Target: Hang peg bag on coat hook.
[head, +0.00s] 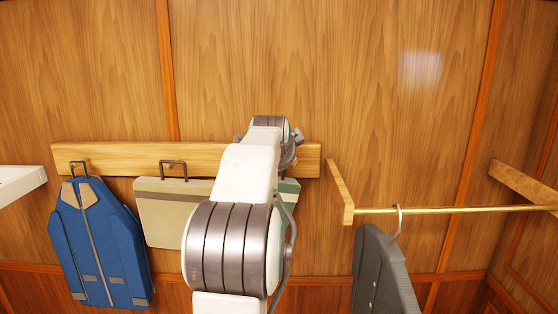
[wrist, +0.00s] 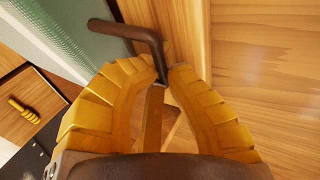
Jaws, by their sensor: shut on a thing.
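In the wrist view my gripper (wrist: 166,76) is shut with its two yellow ribbed fingers on one leg of a dark brown bent handle (wrist: 128,31). The handle belongs to a grey-green bag, the peg bag (wrist: 90,45), with a pale band at its edge. In the head view my arm hides the gripper and most of this bag; a cream and green edge (head: 289,190) shows right of the arm. The wooden coat hook rail (head: 108,157) runs along the wall behind. Whether the handle touches a hook is hidden.
A blue jacket (head: 97,245) and a beige bag (head: 175,208) with a brown handle hang at the rail's left and middle. A brass rail (head: 455,209) with a dark garment (head: 378,270) is at the right. A white shelf (head: 20,182) juts in at far left.

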